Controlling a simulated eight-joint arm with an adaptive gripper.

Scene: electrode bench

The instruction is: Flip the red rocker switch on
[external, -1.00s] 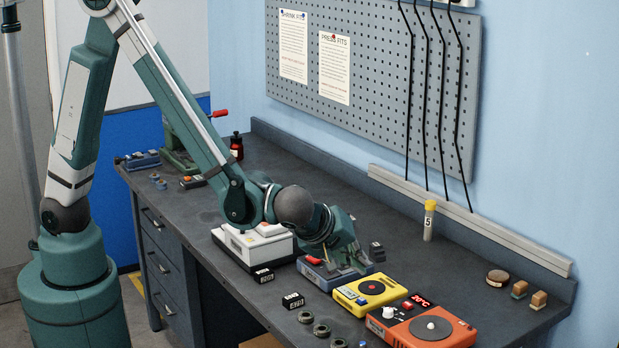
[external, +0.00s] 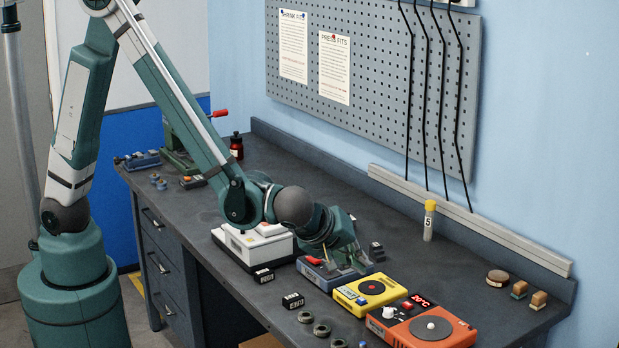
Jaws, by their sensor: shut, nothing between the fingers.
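A blue box (external: 318,277) sits on the bench below my wrist, with a small red part (external: 314,261) on its left end. The red part looks like a rocker switch, but it is too small to tell its position. My gripper (external: 343,266) is shut and empty, pointing down low over the blue box, to the right of the red part. I cannot tell whether the fingertips touch the box. Another small red part (external: 408,304) shows on the orange hot plate (external: 431,330).
A white device (external: 250,245) stands just left of the blue box, and a yellow device (external: 374,290) just right of it. A yellow-capped vial (external: 429,221) stands near the wall.

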